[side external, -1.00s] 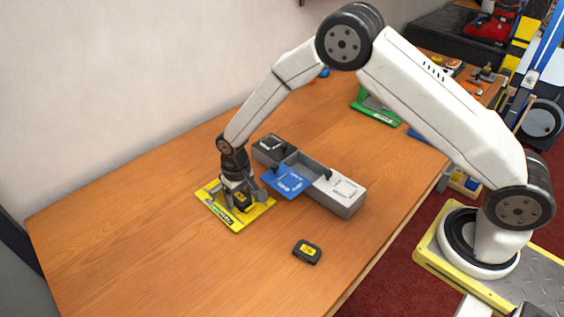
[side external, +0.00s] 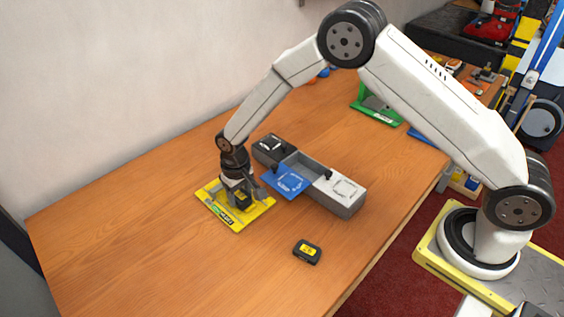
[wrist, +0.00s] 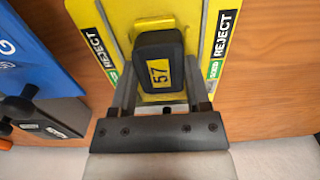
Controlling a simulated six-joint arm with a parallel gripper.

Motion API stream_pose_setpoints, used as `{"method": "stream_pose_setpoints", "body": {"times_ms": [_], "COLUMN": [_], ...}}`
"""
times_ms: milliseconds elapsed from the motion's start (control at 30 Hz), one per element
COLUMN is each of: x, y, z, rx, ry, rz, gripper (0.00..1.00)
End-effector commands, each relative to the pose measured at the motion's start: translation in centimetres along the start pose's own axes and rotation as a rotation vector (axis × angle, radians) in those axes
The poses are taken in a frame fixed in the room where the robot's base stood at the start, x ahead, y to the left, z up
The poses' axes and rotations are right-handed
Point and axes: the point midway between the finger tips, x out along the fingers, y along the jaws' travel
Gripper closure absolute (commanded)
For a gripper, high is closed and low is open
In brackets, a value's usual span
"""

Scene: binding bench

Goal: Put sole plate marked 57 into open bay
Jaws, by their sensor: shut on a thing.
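A black sole plate with a yellow label reading 57 (wrist: 160,72) is between the two fingers of my gripper (wrist: 160,88), which is shut on it. In the side view my gripper (side external: 241,194) holds the plate over the yellow mat (side external: 211,201), which is marked REJECT in the wrist view (wrist: 112,20). Any gap between plate and mat is too small to tell. The grey bay block (side external: 348,208) stands to the right of my gripper. Its middle bay (side external: 309,168) is open, between a dark left section and a white-topped right section.
A blue panel (side external: 288,183) lies at the front of the block's middle and shows at left in the wrist view (wrist: 35,55). Another black plate with a yellow label (side external: 307,251) lies on the bare table at the front. A green stand (side external: 372,108) is farther back.

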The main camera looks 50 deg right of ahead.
Motion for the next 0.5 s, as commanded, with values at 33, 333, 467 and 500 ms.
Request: {"method": "stream_pose_setpoints", "body": {"times_ms": [33, 333, 467, 500], "x": [-0.2, -1.5, -2.1, -2.3], "y": [0.0, 0.0, 0.0, 0.0], "z": [0.0, 0.0, 0.0, 0.0], "rx": [0.000, 0.000, 0.000, 0.000], "ry": [0.000, 0.001, 0.001, 0.001], "rz": [0.000, 0.000, 0.000, 0.000], "gripper": [0.81, 0.81, 0.81, 0.81]}}
